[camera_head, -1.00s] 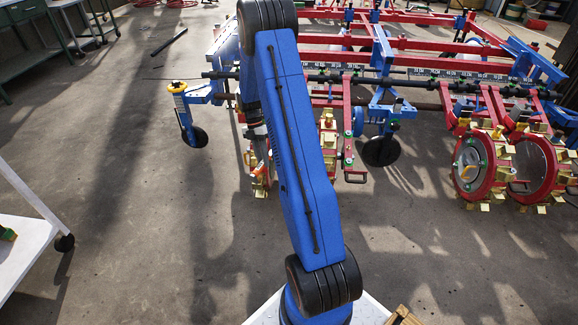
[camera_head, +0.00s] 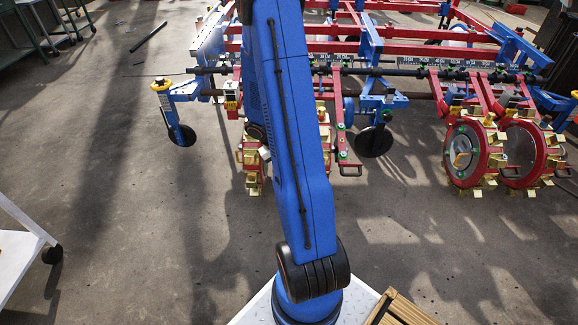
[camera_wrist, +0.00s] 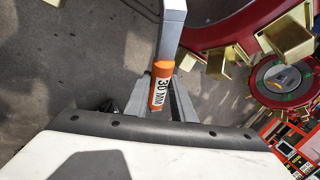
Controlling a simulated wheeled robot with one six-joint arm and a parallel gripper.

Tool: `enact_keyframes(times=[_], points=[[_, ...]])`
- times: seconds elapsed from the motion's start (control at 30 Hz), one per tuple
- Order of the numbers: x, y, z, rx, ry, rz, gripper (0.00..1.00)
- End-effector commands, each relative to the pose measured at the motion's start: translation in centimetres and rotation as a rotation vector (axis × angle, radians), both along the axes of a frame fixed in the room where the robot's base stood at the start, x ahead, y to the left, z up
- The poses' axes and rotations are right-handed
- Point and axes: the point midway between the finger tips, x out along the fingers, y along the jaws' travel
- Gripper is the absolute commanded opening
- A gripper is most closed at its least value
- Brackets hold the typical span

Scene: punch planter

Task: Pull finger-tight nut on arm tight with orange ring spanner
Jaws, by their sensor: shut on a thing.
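The orange ring spanner (camera_wrist: 161,86) shows its orange handle, marked 30 MM, and a grey shank running up out of the wrist view. My gripper (camera_wrist: 163,98) is shut on the orange handle. In the head view my gripper and the spanner are hidden behind my blue arm. The planter (camera_head: 300,48) stands ahead, with red and blue bars. The nut and the arm that carries it cannot be made out in either view. The spanner's ring end is out of the wrist view, so I cannot tell what it touches.
Red-rimmed wheels with brass cups (camera_head: 468,155) stand at the planter's right; one red rim (camera_wrist: 235,37) is near the spanner in the wrist view. A white cart (camera_head: 20,262) stands at left. A wooden crate (camera_head: 405,308) is at bottom right. The floor in front is clear.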

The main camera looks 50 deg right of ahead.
Motion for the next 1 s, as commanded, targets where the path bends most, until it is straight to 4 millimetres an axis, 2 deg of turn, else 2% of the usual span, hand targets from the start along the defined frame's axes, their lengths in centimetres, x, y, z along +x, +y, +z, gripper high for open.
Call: enact_keyframes(times=[0.27, 0.77, 1.0], points=[[-0.1, 0.0, -0.2, -0.003, 0.001, 0.000, 0.00], [1.0, -1.2, -4.4, -0.002, 0.002, 0.000, 0.00], [1.0, -1.1, -4.1, -0.003, 0.001, -0.002, 0.00]])
